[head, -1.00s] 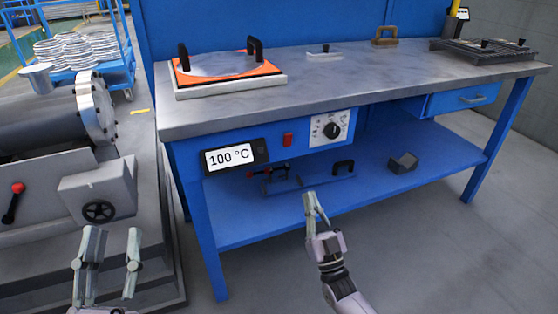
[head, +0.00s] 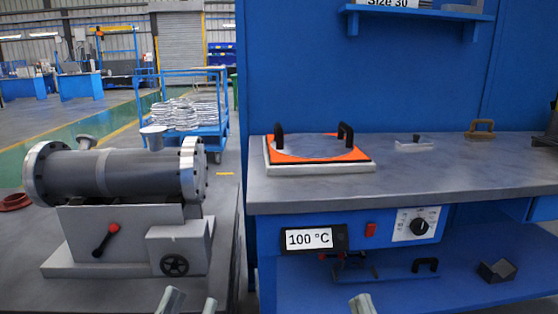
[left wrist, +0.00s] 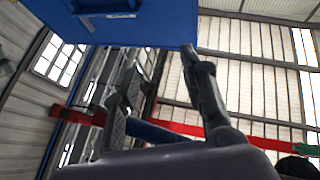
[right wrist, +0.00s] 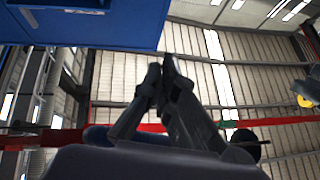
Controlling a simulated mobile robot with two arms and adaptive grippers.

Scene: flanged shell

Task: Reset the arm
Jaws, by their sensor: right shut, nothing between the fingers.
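My left gripper (head: 190,303) shows only its fingertips at the bottom edge of the head view, in front of the shell's stand. In the left wrist view its two fingers (left wrist: 158,75) are spread apart with nothing between them. My right gripper (head: 361,304) shows only its tip at the bottom edge, in front of the blue bench's lower shelf. In the right wrist view its fingers (right wrist: 161,65) meet at the tips, empty. Both wrist views look up at the roof. The grey flanged shell (head: 120,172) lies on its stand at the left, apart from both grippers.
The blue workbench (head: 440,168) fills the right side and carries an orange-and-white plate with black handles (head: 318,149). A display reading 100 °C (head: 309,239) is on its front. A blue cart (head: 190,105) stands behind. A narrow floor gap separates stand and bench.

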